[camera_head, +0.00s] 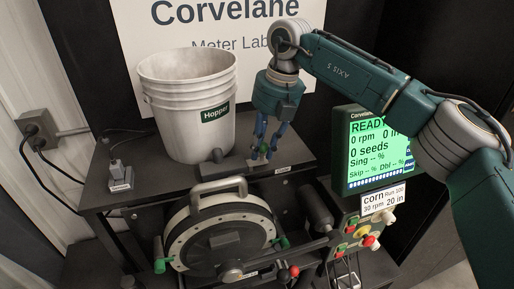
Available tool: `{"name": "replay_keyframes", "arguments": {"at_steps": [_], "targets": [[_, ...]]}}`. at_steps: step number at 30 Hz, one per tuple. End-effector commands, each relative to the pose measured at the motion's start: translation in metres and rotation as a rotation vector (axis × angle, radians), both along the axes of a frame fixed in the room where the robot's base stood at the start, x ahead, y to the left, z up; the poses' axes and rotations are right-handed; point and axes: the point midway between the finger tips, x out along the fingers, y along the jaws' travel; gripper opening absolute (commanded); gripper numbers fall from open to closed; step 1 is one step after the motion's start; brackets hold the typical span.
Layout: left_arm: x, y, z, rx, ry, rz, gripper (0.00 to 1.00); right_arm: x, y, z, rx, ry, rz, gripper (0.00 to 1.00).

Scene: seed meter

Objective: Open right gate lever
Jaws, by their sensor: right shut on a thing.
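My right gripper (262,153) points down at the shelf, just right of the white hopper (184,115). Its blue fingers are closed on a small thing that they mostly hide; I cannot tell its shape. A green lever (281,243) sits at the right side of the round seed meter (222,236), apart from and below the gripper. Another green lever (160,265) is at the meter's left side. No part is labelled as the right gate lever legibly. My left gripper is not in view.
A lit display (378,150) reading READY stands at the right above a panel with coloured knobs (357,240). A small grey device (120,176) lies on the shelf at left. A wall outlet with cables (36,128) is at far left.

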Motion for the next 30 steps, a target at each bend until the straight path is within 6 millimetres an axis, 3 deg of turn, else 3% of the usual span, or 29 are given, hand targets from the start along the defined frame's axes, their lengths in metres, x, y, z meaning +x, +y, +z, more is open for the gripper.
{"name": "replay_keyframes", "arguments": {"at_steps": [1, 4, 13, 14, 16, 25, 30], "targets": [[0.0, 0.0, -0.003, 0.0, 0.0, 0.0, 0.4, 0.006, -0.015, -0.001, -0.007, -0.002, -0.012, 0.0], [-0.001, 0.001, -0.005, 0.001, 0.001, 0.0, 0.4, 0.011, -0.03, 0.0, -0.007, -0.003, -0.013, 0.0], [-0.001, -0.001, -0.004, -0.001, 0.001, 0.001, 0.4, 0.011, -0.033, 0.001, -0.007, -0.002, -0.008, 0.0], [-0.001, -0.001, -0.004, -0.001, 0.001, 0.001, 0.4, 0.011, -0.032, 0.001, -0.007, -0.002, -0.008, 0.28], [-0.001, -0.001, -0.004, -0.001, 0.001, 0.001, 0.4, 0.011, -0.032, 0.001, -0.006, -0.002, -0.008, 0.4], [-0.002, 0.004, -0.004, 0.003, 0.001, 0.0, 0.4, 0.011, -0.032, 0.002, -0.005, -0.003, -0.007, 0.4], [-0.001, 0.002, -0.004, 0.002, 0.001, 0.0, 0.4, 0.01, -0.035, 0.019, -0.006, -0.005, -0.007, 0.4]]}}
